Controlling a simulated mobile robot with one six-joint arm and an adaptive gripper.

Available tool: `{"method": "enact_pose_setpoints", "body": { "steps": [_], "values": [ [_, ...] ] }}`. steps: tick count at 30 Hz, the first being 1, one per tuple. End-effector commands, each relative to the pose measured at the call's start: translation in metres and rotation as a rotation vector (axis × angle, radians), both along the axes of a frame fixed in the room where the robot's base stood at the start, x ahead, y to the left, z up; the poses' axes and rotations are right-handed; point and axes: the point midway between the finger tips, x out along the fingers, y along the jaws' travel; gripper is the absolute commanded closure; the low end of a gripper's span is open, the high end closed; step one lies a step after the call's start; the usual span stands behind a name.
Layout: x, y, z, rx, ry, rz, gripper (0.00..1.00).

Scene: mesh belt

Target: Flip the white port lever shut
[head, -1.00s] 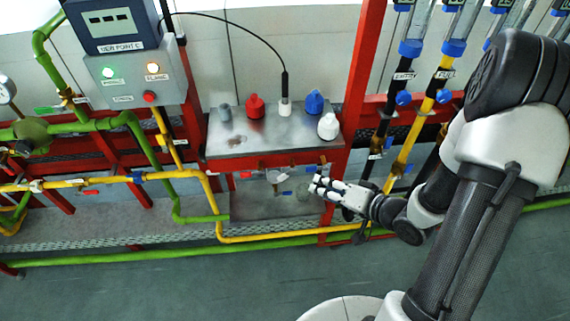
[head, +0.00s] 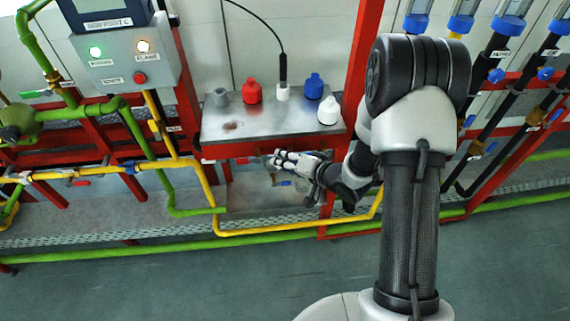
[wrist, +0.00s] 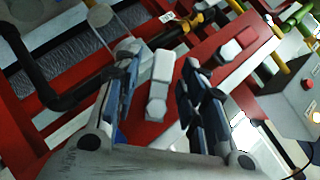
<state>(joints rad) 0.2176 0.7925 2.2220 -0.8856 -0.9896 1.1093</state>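The white port lever (wrist: 158,88) shows in the wrist view as a pale, elongated handle against a red beam. It lies between the two fingers of my gripper (wrist: 160,60), with gaps visible on both sides. My gripper is open. In the head view my gripper (head: 273,160) is at the front of the steel shelf, just below its edge. There I cannot pick out the white lever, as my gripper and wrist cover that stretch.
A red lever (wrist: 236,45) sits farther along the beam. Several bottles, including a red one (head: 252,92) and a blue one (head: 314,87), stand on the steel shelf (head: 270,125) above. Yellow pipe (head: 250,232) runs below. The floor in front is clear.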

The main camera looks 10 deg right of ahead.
Motion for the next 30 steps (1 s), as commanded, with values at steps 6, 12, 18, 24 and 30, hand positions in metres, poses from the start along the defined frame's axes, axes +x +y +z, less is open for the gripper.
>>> {"method": "enact_pose_setpoints", "body": {
  "steps": [6, 12, 18, 24, 30],
  "values": [
    [0.0058, 0.0043, -0.0032, 0.000, -0.001, 0.001, 0.62],
    [0.0057, 0.0041, -0.0030, 0.000, -0.001, 0.001, 0.63],
    [0.0055, 0.0040, -0.0030, -0.001, -0.001, 0.000, 0.76],
    [0.0054, 0.0040, -0.0031, -0.001, -0.001, 0.000, 0.90],
    [0.0053, 0.0040, -0.0031, -0.001, -0.001, 0.000, 1.00]
  ]
}}
